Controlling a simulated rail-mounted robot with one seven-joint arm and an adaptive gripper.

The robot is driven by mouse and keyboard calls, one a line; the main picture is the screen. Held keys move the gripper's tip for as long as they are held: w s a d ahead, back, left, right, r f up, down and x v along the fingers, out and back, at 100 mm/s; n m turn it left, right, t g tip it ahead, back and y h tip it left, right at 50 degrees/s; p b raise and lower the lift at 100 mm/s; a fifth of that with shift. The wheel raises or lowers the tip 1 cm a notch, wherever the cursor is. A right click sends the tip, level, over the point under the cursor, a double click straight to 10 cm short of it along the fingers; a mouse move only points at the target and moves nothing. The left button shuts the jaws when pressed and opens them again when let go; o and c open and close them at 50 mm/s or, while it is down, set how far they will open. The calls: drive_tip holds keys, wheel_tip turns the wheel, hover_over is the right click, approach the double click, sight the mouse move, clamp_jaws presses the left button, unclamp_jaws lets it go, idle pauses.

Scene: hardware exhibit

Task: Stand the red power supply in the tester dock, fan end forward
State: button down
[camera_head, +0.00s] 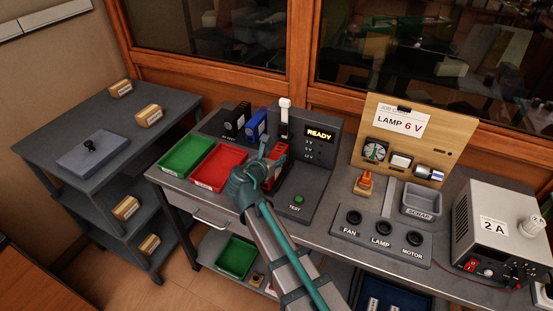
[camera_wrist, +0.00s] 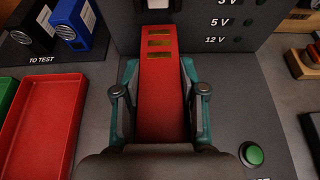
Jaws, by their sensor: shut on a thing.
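The red power supply (camera_head: 279,151) is at the left part of the grey tester (camera_head: 316,170), below its white lever (camera_head: 285,108). My gripper (camera_head: 262,166) is shut on it from the front. In the wrist view the red power supply (camera_wrist: 160,75) lies between the two fingers of my gripper (camera_wrist: 160,95), its long red face toward the camera. Several gold strips show at its far end, close to the tester's upright panel. Its fan end is not seen. I cannot tell whether it rests in the dock. The tester's display (camera_head: 320,134) reads READY.
Black (camera_head: 237,117) and blue (camera_head: 256,126) units stand on the TO TEST area behind. Green (camera_head: 187,156) and red (camera_head: 218,168) trays lie to the left. The green TEST button (camera_head: 298,199) is close at the right. A lamp board (camera_head: 449,148) stands further right.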

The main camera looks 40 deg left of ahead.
drive_tip(key=c, duration=0.7)
unclamp_jaws()
drive_tip(key=shift+f, duration=0.15)
drive_tip(key=shift+o, duration=0.2)
drive_tip(key=shift+r, duration=0.2)
drive_tip(key=b+v, duration=0.1)
drive_tip(key=v, duration=1.1)
